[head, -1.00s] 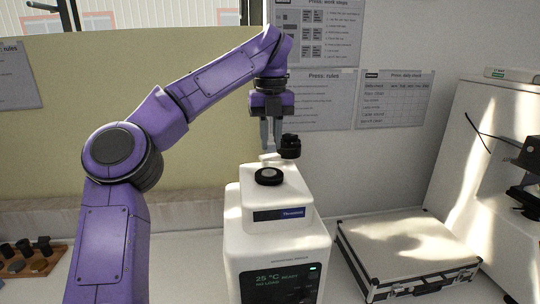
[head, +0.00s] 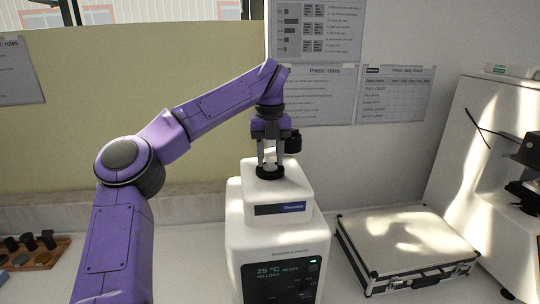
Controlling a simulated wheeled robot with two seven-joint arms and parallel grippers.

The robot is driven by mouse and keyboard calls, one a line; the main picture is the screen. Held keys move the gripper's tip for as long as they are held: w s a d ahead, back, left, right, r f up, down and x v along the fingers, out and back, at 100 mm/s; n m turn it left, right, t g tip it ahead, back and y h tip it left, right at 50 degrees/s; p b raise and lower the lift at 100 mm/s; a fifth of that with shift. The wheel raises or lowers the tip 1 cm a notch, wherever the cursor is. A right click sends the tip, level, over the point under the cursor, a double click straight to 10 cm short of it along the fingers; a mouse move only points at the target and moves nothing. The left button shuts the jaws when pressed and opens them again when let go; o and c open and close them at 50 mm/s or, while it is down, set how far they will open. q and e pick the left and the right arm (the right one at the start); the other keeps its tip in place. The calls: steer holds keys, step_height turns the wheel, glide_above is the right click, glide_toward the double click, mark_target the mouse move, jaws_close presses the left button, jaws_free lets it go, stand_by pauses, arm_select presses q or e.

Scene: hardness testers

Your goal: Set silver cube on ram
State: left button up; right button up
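My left gripper (head: 270,163) points straight down over the top of the white press. Its two grey fingers stand apart, with a pale gap between them, and the tips are at either side of the ram. The ram (head: 270,173) is a round black disc on top of the white machine. I cannot make out the silver cube clearly; anything small between the fingertips is too small to tell from the pale background. My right gripper is not in view.
A silver case (head: 405,240) lies on the bench at the right, beside the press (head: 270,225). A wooden rack (head: 38,256) with dark pieces is at the left. White equipment (head: 480,150) stands at the far right.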

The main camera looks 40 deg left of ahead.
mark_target(270, 160)
arm_select(q)
steer(key=shift+w+a, duration=0.1)
steer(key=shift+r+p, duration=0.3)
step_height(270, 160, up, 12)
steer(key=p, duration=0.2)
steer(key=shift+p, duration=0.4)
steer(key=shift+f, duration=0.1)
